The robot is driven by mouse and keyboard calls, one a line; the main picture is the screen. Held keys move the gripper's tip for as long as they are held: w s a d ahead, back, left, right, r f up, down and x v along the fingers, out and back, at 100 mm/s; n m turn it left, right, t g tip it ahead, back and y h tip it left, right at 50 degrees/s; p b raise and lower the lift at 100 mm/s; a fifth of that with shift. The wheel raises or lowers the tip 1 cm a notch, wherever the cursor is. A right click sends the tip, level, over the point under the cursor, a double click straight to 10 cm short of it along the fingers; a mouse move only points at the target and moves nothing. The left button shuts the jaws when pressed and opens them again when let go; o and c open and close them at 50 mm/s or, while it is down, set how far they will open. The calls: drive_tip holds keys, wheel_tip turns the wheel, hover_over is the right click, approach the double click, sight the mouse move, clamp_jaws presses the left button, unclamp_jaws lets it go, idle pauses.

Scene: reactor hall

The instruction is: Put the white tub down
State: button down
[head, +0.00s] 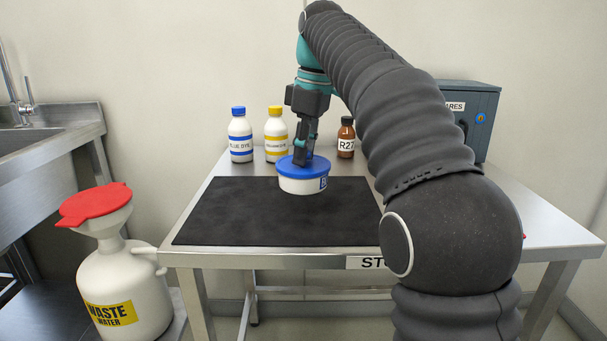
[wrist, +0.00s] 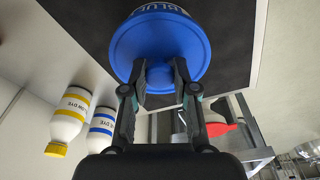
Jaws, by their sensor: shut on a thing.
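The white tub (head: 302,186) with a blue lid (head: 313,171) is over the back part of the black mat (head: 250,222) on the steel table. In the head view I cannot tell whether its base touches the mat. My gripper (head: 302,160) points down from above and is shut on the tub at its lid. In the wrist view the blue lid (wrist: 160,38) fills the top middle, with my gripper's fingertips (wrist: 160,78) on the lid's knob. The tub looks upright.
Behind the mat stand a blue dye bottle (head: 240,138), a yellow-capped bottle (head: 276,136) and a brown R27 bottle (head: 346,140). A grey-blue box (head: 470,105) is at the back right. A waste water jug (head: 122,285) stands left of the table. The mat's front and left are clear.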

sight(301, 171)
drive_tip(key=shift+a+f, duration=0.2)
drive_tip(key=shift+f+b, duration=0.8)
drive_tip(key=shift+f, duration=1.15)
drive_tip(key=shift+f, duration=0.15)
drive_tip(key=c, duration=0.9)
unclamp_jaws()
drive_tip(key=r+p, duration=0.1)
drive_tip(key=r, duration=0.2)
drive_tip(key=d+r+p, duration=0.1)
drive_tip(key=r+p, duration=0.1)
drive_tip(key=r, duration=0.2)
drive_tip(key=r+p, duration=0.1)
drive_tip(key=r, duration=0.2)
drive_tip(key=shift+s+d+r, duration=0.15)
drive_tip(key=shift+s+r, duration=0.05)
drive_tip(key=shift+r, duration=0.05)
drive_tip(key=shift+s+d+r, duration=0.15)
drive_tip(key=shift+r, duration=0.65)
